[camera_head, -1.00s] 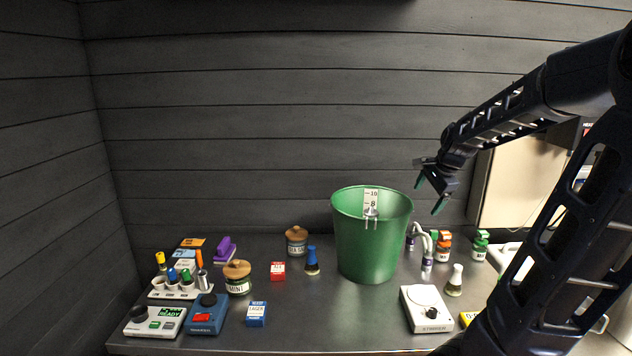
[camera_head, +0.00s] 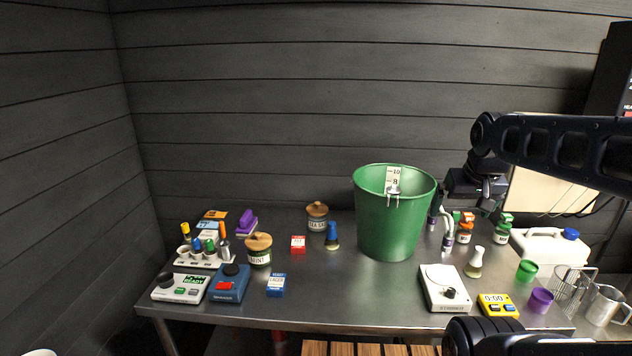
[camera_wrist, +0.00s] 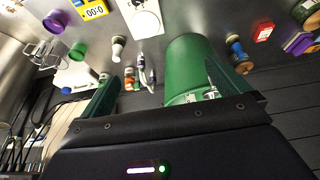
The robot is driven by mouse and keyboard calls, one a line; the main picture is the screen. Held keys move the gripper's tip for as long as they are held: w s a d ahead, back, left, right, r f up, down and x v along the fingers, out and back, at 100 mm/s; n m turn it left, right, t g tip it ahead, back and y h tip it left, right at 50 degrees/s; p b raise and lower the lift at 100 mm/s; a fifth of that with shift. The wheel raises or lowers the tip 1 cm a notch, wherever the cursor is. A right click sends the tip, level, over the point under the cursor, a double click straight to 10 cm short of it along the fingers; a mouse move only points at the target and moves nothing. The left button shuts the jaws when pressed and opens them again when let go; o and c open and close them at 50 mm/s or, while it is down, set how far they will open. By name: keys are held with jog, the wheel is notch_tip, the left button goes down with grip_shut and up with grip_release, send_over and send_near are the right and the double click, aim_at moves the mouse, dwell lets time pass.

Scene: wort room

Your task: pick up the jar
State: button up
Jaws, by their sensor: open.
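Two jars with round wooden lids stand upright on the steel table in the head view. The front jar (camera_head: 259,251) is labelled MINT. The rear jar (camera_head: 317,217) is near the back wall, with a label I cannot read surely. My gripper (camera_head: 477,188) is to the right of the green bucket, above the table and well away from both jars. In the wrist view my gripper (camera_wrist: 160,88) has its two green fingers spread wide, with nothing held. The jars are hard to make out in the wrist view, near its right side.
The tall green bucket (camera_head: 394,222) stands between my gripper and the jars. A blue-capped bottle (camera_head: 332,237) and a red box (camera_head: 298,244) are near the jars. A blue device (camera_head: 229,284) and a blue box (camera_head: 276,285) are in front. Small bottles crowd the bucket's right.

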dwell(0.3)
notch_tip(320, 180, up, 5)
jog(key=m+g+y, duration=0.6)
jog(key=m+y, duration=1.1)
jog(key=y, duration=0.1)
send_over(259, 244)
jog(key=w+d, duration=0.3)
jog(key=d, duration=0.1)
notch_tip(259, 244, down, 32)
jog(key=shift+f, duration=0.25)
jog(key=shift+s+a, duration=0.15)
jog(key=shift+a, duration=1.1)
jog(key=shift+s+a, duration=0.1)
jog(key=shift+a, duration=1.1)
jog(key=c, duration=2)
